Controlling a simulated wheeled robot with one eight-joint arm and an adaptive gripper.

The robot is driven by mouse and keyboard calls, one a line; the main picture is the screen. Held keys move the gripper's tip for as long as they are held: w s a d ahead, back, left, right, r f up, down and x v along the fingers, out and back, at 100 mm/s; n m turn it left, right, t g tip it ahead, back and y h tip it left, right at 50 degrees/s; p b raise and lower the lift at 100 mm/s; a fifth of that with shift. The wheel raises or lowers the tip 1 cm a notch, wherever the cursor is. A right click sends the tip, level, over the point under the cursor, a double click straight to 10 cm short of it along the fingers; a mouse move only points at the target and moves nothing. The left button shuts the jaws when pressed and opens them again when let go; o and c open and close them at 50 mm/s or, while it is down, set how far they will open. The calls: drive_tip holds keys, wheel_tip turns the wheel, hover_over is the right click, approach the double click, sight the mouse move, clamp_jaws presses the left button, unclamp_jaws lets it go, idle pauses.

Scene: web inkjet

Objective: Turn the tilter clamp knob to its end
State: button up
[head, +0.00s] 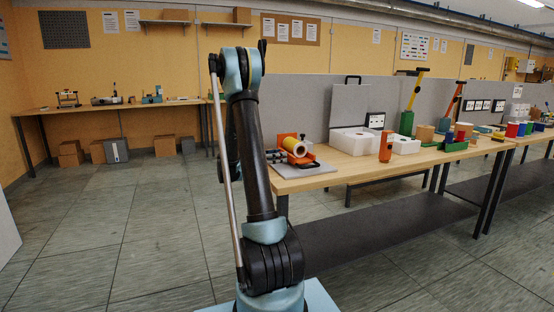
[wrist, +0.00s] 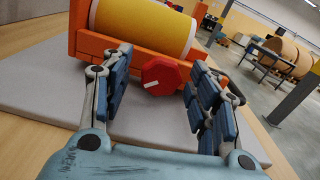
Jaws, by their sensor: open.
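The tilter (wrist: 200,60) is an orange cradle holding a yellow roll (wrist: 145,25) with a pale right rim. It stands on a grey board (wrist: 45,85); in the head view the tilter (head: 281,139) is at the near left end of the table. The clamp knob (wrist: 162,76) is a red, many-sided disc on the cradle's face, with a short white mark lying nearly level left of its centre. My gripper (wrist: 158,70) is open, its blue-padded fingers left and right of the knob, with a visible gap on the left. Contact on the right cannot be told. The knob is not clear in the head view.
The wooden table (head: 340,172) also bears white boxes (head: 352,140), an orange upright part (head: 386,147) and coloured tools farther right. A grey partition (head: 300,95) stands behind. A dark curved handle (wrist: 234,88) is close to my right finger. The floor left of my arm is clear.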

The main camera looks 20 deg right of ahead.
drive_tip(key=c, duration=1.1)
drive_tip(key=shift+m, duration=1.5)
drive_tip(key=o, duration=1.1)
